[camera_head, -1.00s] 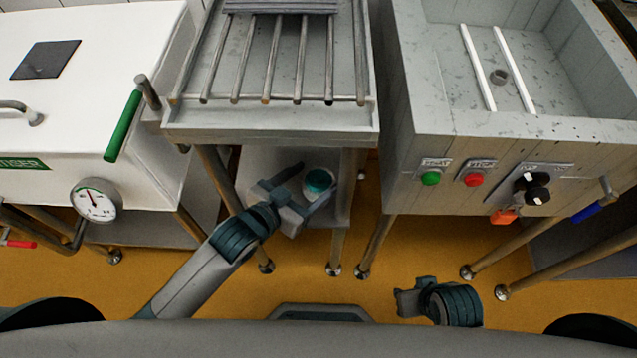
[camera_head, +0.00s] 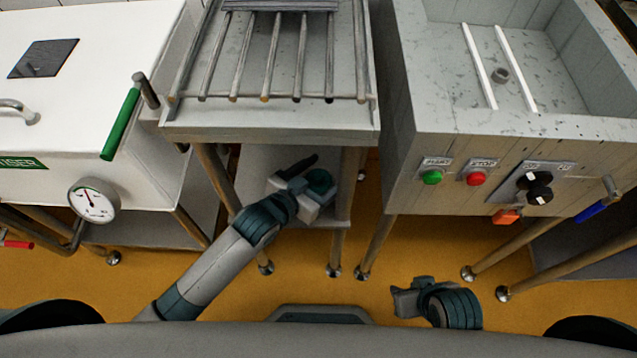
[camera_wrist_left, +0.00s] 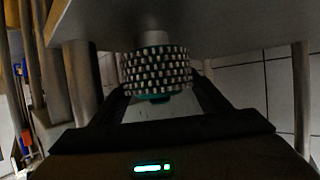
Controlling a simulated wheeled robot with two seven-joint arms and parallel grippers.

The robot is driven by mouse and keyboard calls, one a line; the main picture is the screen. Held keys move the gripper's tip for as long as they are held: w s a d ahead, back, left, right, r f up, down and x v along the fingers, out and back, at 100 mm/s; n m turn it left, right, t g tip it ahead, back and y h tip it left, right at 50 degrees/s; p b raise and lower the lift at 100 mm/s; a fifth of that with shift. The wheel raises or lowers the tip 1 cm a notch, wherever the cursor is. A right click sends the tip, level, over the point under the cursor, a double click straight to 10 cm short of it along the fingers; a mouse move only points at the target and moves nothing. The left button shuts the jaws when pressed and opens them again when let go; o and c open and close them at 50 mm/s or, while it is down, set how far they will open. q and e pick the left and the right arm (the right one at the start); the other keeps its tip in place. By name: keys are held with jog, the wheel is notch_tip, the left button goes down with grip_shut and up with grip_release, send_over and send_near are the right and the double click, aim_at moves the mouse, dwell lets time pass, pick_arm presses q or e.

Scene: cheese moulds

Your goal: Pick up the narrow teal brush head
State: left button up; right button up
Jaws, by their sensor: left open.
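The teal brush head (camera_head: 320,179) is on the lower shelf under the barred table, partly covered by my left gripper in the head view. In the left wrist view the brush head (camera_wrist_left: 155,72) shows rows of pale bristle tufts on a dark round body, with teal at its top and bottom. My left gripper (camera_head: 313,186) is open, its fingers to either side of the brush head in the wrist view. I cannot tell if they touch it. My right gripper (camera_head: 400,298) is low over the floor at right, away from the shelf; its jaw opening is unclear.
The barred tabletop (camera_head: 265,122) overhangs the lower shelf (camera_head: 262,160), and its legs (camera_head: 338,235) stand close to my left arm. A white vat (camera_head: 90,130) is at left. A grey basin unit with buttons (camera_head: 470,140) is at right. The floor in front is clear.

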pick_arm(q)
jog(key=shift+w+d+f, duration=0.2)
jog(key=shift+w+d, duration=0.05)
jog(key=shift+w, duration=0.15)
pick_arm(e)
jog(key=shift+a, duration=0.1)
pick_arm(q)
jog(key=c, duration=1.2)
